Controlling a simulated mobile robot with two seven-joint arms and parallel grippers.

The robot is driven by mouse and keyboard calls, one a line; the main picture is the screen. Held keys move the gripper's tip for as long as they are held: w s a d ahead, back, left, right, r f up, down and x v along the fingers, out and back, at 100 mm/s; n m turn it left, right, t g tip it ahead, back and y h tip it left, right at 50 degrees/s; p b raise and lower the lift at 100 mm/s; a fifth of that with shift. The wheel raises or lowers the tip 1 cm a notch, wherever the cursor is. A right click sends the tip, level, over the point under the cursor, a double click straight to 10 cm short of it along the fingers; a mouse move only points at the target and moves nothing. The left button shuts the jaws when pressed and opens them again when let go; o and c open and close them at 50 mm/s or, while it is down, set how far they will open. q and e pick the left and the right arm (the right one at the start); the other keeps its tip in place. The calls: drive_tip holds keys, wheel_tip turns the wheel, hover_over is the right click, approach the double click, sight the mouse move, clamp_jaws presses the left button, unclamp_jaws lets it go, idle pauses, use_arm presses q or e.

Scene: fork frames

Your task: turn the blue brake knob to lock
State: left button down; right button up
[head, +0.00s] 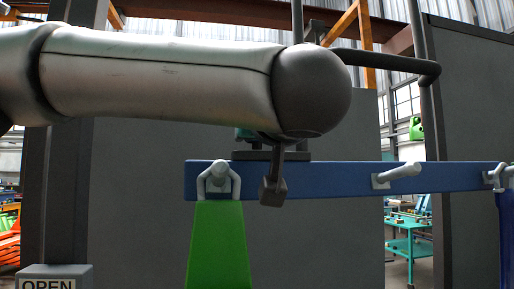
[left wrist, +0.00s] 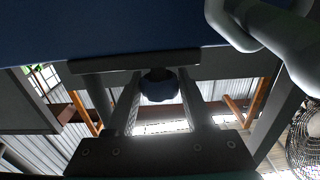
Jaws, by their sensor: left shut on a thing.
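The blue brake knob (left wrist: 160,90) shows in the left wrist view as a dark blue, rounded piece. It sits between the two fingers of my left gripper (left wrist: 159,78), which is shut on it. In the head view, my thick grey left arm crosses the upper left, and the lower part of my left gripper (head: 272,190) hangs below its rounded end, in front of the blue rail. The knob is hidden in the head view. Its marks and its lock position cannot be made out. My right gripper is not in view.
A blue rail (head: 345,178) with grey pegs (head: 398,175) runs across the head view. A green cloth (head: 220,245) hangs at its left end and a blue cloth (head: 505,235) at its right. A box marked OPEN (head: 55,272) stands at lower left.

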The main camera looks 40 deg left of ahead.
use_arm(q)
drive_tip(key=shift+f, duration=0.15)
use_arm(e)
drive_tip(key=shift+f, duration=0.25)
use_arm(q)
drive_tip(key=shift+c, duration=1.4)
unclamp_jaws()
drive_tip(key=shift+a, duration=0.1)
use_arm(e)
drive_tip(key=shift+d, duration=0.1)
